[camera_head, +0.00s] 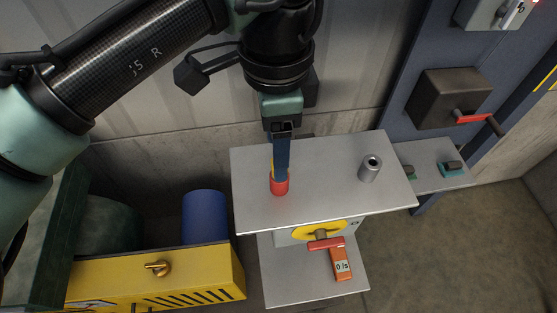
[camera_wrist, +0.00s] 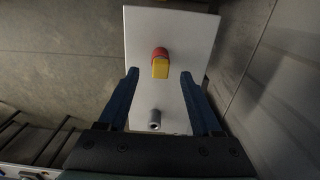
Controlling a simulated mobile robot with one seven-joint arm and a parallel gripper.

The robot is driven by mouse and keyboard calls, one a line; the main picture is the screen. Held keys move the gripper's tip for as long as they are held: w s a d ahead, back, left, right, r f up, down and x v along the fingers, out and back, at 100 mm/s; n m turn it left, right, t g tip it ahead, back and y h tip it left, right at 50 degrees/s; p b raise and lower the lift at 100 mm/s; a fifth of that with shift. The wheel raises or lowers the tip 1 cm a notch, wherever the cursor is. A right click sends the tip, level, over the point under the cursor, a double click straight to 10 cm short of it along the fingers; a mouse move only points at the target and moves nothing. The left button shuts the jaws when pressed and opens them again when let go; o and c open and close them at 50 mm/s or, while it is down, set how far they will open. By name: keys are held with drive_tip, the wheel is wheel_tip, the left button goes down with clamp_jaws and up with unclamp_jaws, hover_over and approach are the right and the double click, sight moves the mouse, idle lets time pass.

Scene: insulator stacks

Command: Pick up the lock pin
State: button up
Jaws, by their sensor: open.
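A red piece with a yellow block-shaped top (camera_head: 279,187), which looks like the lock pin, stands upright on a grey metal table (camera_head: 325,190). It also shows in the wrist view (camera_wrist: 160,67). My gripper (camera_head: 281,172) points down over it, with its blue fingers seen edge-on. The front finger hides most of the yellow part in the head view. In the wrist view my gripper (camera_wrist: 159,74) is open, with the yellow top between the two fingertips and a gap on each side. I see no contact.
A grey hollow cylinder (camera_head: 370,168) stands on the table to the right. Below the tabletop are a yellow disc with a red handle (camera_head: 325,243) and an orange tag (camera_head: 341,265). A yellow cabinet (camera_head: 200,275) and blue cylinder (camera_head: 204,217) are at left. A wall is behind.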

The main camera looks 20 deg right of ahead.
drive_tip(key=shift+d+f+p, duration=0.15)
drive_tip(key=shift+f+p, duration=0.65)
drive_tip(key=shift+f, duration=1.45)
clamp_jaws()
